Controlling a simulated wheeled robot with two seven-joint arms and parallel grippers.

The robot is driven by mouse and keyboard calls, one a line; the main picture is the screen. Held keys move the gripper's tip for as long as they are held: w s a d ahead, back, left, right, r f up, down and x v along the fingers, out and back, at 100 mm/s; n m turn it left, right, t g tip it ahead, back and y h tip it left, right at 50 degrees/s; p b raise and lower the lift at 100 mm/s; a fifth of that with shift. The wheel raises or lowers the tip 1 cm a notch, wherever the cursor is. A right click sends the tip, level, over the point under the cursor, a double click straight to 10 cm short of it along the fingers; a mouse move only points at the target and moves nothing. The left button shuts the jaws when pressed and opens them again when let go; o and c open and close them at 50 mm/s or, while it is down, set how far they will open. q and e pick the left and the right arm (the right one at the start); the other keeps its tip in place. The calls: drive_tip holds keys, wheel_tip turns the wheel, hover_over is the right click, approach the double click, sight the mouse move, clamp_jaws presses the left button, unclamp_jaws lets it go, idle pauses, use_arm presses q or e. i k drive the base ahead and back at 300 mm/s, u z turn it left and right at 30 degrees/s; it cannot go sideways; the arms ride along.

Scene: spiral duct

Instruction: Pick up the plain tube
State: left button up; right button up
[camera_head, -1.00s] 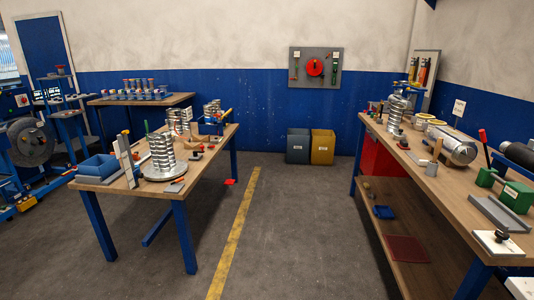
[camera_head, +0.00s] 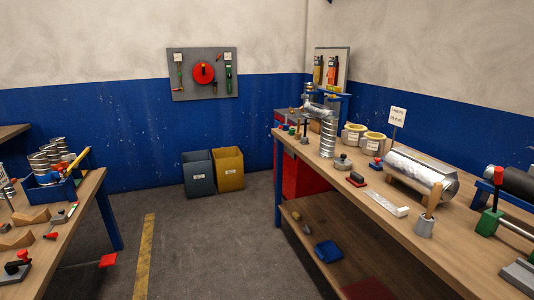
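No thing in view is plainly marked as the plain tube. A wide, shiny silver cylinder (camera_head: 415,172) lies on its side in a wooden cradle on the right workbench. A ribbed silver duct (camera_head: 328,137) stands upright farther back on that bench, with a bent top. A dark cylinder (camera_head: 518,152) is cut off at the right edge. Neither of my grippers is in view.
The right workbench (camera_head: 385,230) holds tape rolls (camera_head: 372,142), a grey cup (camera_head: 425,226) and a green clamp (camera_head: 488,223). The left bench (camera_head: 80,212) carries small tools. Grey (camera_head: 199,174) and yellow (camera_head: 228,169) bins stand by the wall. Floor between the benches is clear.

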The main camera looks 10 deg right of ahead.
sight(329, 123)
drive_tip(key=z, duration=0.6)
drive_tip(key=i, duration=1.7)
drive_tip(key=z, duration=0.55)
